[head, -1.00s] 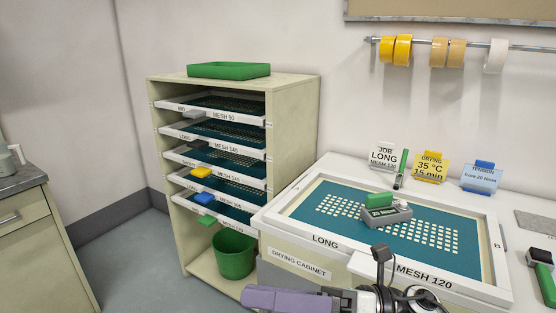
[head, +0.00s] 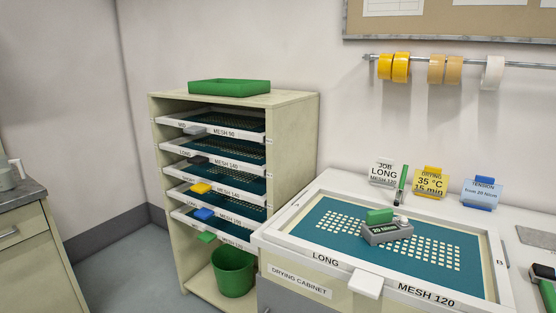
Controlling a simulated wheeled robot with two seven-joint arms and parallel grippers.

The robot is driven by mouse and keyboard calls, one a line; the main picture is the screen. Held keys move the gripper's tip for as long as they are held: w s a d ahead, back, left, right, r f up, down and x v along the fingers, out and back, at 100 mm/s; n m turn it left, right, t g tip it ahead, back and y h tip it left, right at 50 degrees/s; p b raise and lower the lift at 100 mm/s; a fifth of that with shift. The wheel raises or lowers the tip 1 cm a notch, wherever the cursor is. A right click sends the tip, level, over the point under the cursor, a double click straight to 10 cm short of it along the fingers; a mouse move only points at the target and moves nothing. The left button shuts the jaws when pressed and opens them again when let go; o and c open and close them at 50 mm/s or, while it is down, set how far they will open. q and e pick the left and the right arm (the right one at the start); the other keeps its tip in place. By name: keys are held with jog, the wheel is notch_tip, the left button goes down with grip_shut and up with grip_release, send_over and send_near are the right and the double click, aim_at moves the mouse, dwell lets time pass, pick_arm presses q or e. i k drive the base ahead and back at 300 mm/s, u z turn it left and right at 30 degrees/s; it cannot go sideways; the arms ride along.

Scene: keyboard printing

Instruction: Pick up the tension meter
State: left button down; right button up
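The tension meter (head: 387,232) is a small grey box whose front label or display reads about "20 N/cm". A green block (head: 379,216) shows at its upper back, with a small white knob (head: 400,220) beside it. The meter rests on the teal mesh of a white-framed screen (head: 335,261) marked LONG and MESH 120. The screen lies on the drying cabinet. Neither of my grippers is in view.
A shelf rack (head: 292,140) of screens stands left, with a green bin (head: 233,270) low down. Tape rolls (head: 401,67) hang above.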

aim_at(380, 226)
jog(key=u, duration=0.2)
jog(key=k, duration=0.4)
jog(key=z, duration=0.9)
jog(key=i, duration=0.45)
jog(key=u, duration=0.15)
